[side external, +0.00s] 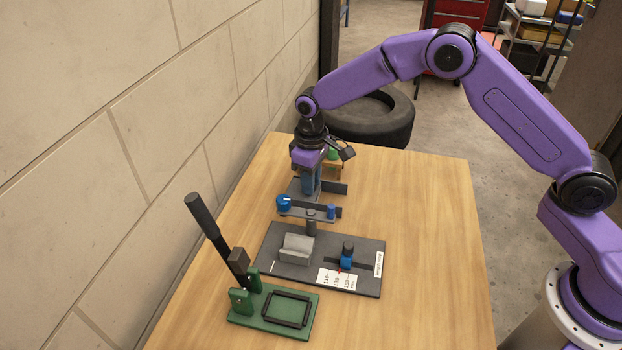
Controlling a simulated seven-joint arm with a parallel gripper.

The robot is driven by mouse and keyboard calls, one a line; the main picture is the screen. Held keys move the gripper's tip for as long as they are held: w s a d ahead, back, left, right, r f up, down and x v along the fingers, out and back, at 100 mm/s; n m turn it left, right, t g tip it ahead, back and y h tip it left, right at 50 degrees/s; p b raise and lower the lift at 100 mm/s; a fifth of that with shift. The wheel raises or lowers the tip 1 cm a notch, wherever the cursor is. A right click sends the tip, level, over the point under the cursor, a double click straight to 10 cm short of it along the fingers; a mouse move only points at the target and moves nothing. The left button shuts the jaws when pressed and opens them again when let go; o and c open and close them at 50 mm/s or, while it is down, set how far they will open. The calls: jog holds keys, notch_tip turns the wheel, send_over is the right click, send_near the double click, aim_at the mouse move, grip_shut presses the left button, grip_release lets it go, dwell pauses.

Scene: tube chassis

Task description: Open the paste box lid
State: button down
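My gripper (309,188) points down at the far part of the wooden table, just above or beside a grey fixture (300,188) with a dark upright plate. Its fingers look close together, but the view is too small to tell whether they are open or shut, or on anything. No paste box or lid can be made out with certainty. A small green item (333,155) on a wooden block (333,172) shows behind my gripper, partly hidden by it.
A dark base plate (318,287) holds a grey V-block (297,249), a blue slider (347,258) and a white scale card. A bracket with a blue knob (284,202) stands behind it. A green lever press (262,323) with a raised black handle (207,222) is nearest. The table's right side is clear.

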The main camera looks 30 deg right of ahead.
jog(key=shift+s+d, duration=2.3)
jog(key=c, duration=0.9)
grip_release()
notch_tip(320, 180, up, 18)
jog(key=shift+f, duration=0.25)
